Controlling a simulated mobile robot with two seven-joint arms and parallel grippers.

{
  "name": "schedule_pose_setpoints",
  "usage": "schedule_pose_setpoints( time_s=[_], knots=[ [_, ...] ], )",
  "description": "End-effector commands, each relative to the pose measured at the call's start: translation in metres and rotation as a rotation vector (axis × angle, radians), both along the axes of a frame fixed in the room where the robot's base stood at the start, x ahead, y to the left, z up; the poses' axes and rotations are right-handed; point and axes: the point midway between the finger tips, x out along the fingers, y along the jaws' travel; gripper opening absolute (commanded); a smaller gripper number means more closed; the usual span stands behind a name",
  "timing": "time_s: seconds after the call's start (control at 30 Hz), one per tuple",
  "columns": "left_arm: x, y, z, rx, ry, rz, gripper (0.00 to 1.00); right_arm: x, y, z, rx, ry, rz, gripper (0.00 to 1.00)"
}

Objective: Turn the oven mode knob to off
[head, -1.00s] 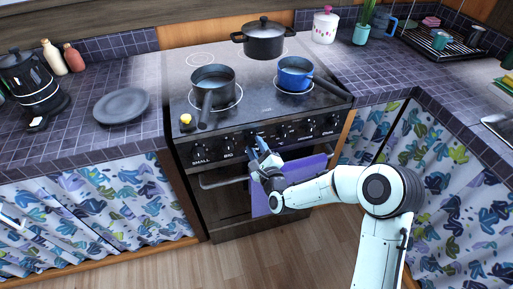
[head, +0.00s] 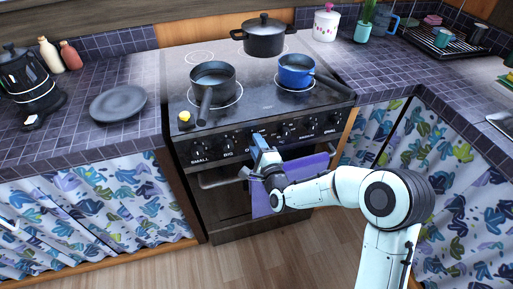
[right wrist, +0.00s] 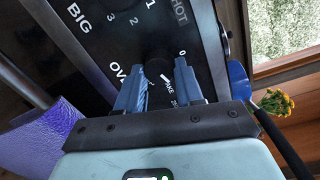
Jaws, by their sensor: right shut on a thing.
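The black oven front panel (head: 222,148) carries a row of dark knobs below the cooktop. My right gripper (head: 260,142) is at the middle of this row in the head view. In the right wrist view its two blue-grey fingers (right wrist: 160,88) are either side of a dark knob (right wrist: 158,66) near a partly covered label reading "OVE". The gripper is shut on this knob. The fingers hide much of it, and I cannot tell its pointer setting. A "0" and part of "BAKE" show beside it. My left gripper is not in view.
A purple towel (head: 313,166) hangs on the oven handle (head: 222,180) just below my right gripper. A grey pan (head: 213,75), a blue pot (head: 296,71) and a black lidded pot (head: 264,37) stand on the cooktop. Curtained cabinets flank the oven.

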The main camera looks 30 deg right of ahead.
Motion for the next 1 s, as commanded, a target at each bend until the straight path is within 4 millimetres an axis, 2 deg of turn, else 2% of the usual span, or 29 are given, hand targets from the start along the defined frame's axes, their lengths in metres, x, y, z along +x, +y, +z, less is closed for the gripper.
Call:
schedule_pose_setpoints(
  time_s=[0.4,0.8,1.0],
  knots=[
    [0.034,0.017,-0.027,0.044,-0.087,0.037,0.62,0.0,0.001,-0.001,-0.384,0.093,0.0,0.06],
    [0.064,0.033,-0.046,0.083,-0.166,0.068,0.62,0.0,0.002,0.0,-0.751,0.181,0.0,0.06],
    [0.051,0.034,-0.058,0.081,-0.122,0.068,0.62,0.0,0.002,0.002,-0.923,0.223,0.0,0.06]
  ],
)
